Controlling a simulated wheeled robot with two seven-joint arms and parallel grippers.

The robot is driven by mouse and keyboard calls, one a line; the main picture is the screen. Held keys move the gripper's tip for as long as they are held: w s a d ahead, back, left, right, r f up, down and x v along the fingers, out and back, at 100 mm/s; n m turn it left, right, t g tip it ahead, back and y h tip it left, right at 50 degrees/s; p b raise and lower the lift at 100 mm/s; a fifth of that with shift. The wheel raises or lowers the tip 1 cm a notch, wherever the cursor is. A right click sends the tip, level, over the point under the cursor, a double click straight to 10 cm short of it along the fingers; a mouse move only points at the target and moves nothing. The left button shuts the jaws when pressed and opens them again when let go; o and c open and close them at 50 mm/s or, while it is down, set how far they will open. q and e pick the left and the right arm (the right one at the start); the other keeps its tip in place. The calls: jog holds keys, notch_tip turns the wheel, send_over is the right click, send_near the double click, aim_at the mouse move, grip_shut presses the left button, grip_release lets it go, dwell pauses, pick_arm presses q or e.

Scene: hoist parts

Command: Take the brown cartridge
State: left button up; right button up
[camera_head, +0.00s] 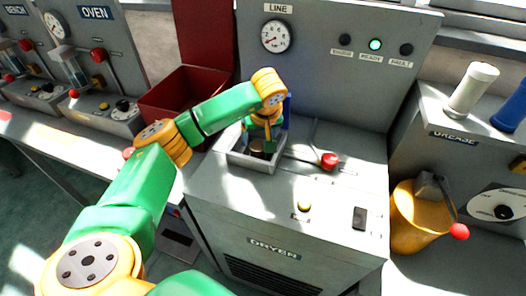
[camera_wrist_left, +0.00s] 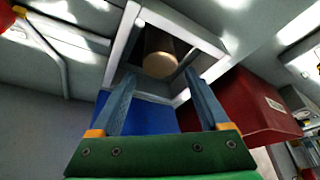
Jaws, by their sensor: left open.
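The brown cartridge (camera_head: 257,148) stands in a white-rimmed square tray (camera_head: 250,164) on top of the dryer. In the left wrist view the cartridge (camera_wrist_left: 163,50) shows its round tan end inside the tray frame (camera_wrist_left: 122,36). My left gripper (camera_head: 268,136) is above the tray, pointing down, and partly hides the cartridge in the head view. In the left wrist view the gripper (camera_wrist_left: 160,76) has its two fingers spread, with nothing between them. The fingertips point towards the cartridge; I cannot tell how large the remaining gap is. My right gripper is not in view.
A blue part (camera_head: 287,108) is behind the tray. A dark red bin (camera_head: 185,92) stands to its left. A yellow grease container (camera_head: 412,222) stands further right.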

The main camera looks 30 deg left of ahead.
aim_at(258, 146)
pick_arm(q)
jog(key=x, duration=0.2)
jog(key=p+x, duration=0.1)
jog(key=x, duration=0.1)
jog(key=shift+s+d+f, duration=0.1)
jog(key=shift+s, duration=0.2)
jog(key=shift+w+f, duration=0.35)
jog(key=shift+s+r, duration=0.15)
jog(key=c, duration=0.8)
grip_shut()
